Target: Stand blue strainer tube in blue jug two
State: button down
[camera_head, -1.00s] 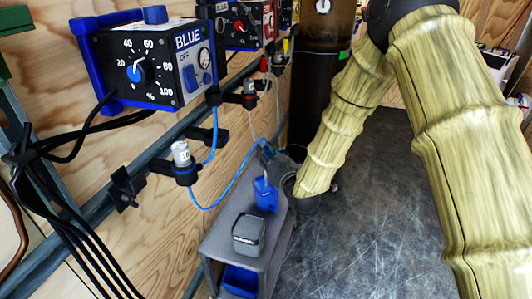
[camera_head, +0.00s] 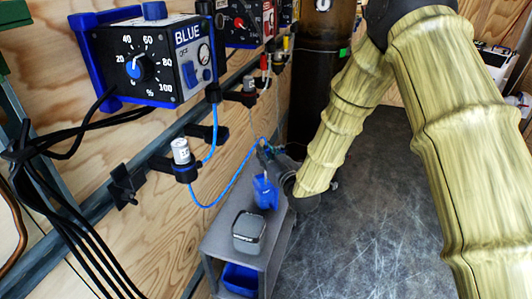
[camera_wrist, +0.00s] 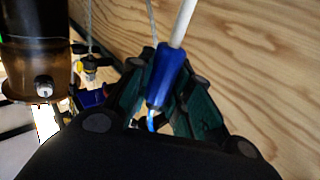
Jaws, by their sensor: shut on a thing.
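My gripper (camera_wrist: 160,95) is shut on the blue strainer tube (camera_wrist: 162,75), a blue sleeve with a pale rod, between its dark green fingers. A blue hose shows at the sleeve's lower end. In the head view my gripper (camera_head: 270,152) is small, above the far end of a grey shelf stand. An open blue jug (camera_head: 266,194) stands on that stand, just below my gripper. A thin pale piece shows at the jug's mouth; I cannot tell whether it is inside. The tube itself is mostly hidden in the head view.
A grey lidded container (camera_head: 248,233) stands in front of the jug on the grey stand (camera_head: 272,252). A blue bin (camera_head: 240,279) sits below. The blue hose (camera_head: 222,197) loops from a wall-mounted holder (camera_head: 184,170). A dark tank (camera_head: 321,85) stands behind. Floor at right is clear.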

jog(key=shift+f, duration=0.5)
dwell(0.4)
jog(key=c, duration=1.2)
grip_release()
jog(key=shift+c, duration=0.2)
jog(key=v, duration=1.2)
jog(key=shift+f, duration=0.1)
